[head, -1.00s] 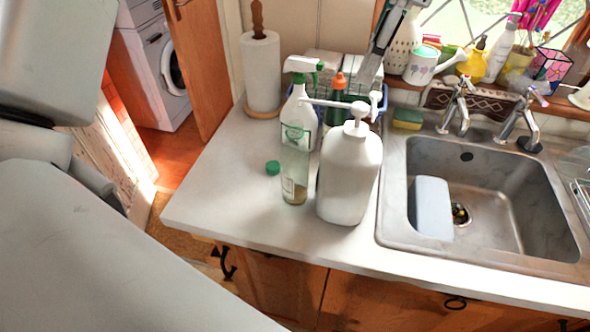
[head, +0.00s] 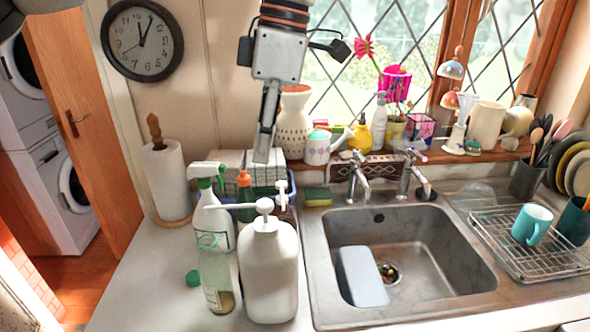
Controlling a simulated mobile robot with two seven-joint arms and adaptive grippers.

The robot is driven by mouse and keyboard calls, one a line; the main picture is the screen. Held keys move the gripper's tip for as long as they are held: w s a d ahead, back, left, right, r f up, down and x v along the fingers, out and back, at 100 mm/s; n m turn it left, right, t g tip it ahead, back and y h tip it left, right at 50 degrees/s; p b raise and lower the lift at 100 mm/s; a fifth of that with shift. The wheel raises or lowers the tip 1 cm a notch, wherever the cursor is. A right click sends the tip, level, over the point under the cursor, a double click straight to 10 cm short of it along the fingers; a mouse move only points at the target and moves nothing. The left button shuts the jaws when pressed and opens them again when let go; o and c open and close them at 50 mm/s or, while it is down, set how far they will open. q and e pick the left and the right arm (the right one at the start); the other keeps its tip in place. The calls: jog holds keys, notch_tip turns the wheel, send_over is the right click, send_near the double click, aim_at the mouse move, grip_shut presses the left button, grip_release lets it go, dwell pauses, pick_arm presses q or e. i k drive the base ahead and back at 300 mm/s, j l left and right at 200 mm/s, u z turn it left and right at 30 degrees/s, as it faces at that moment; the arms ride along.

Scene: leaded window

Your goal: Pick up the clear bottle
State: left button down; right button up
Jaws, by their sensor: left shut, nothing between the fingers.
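The clear bottle (head: 215,255) is a see-through spray bottle with a green and white trigger head and a green label. It stands upright on the white counter (head: 150,285), left of a big white pump bottle (head: 270,270) that stands close beside it. My left gripper (head: 264,150) hangs fingers down from the top middle, in front of the window wall in the picture. Its fingers are shut and empty. It shows above and to the right of the clear bottle's head, apart from it. My right gripper is not in view.
An orange-capped bottle (head: 245,192) stands behind the clear bottle. The steel sink (head: 415,245) is to the right. The counter's left front is clear.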

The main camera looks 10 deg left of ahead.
aim_at(213, 264)
jog(key=k, duration=1)
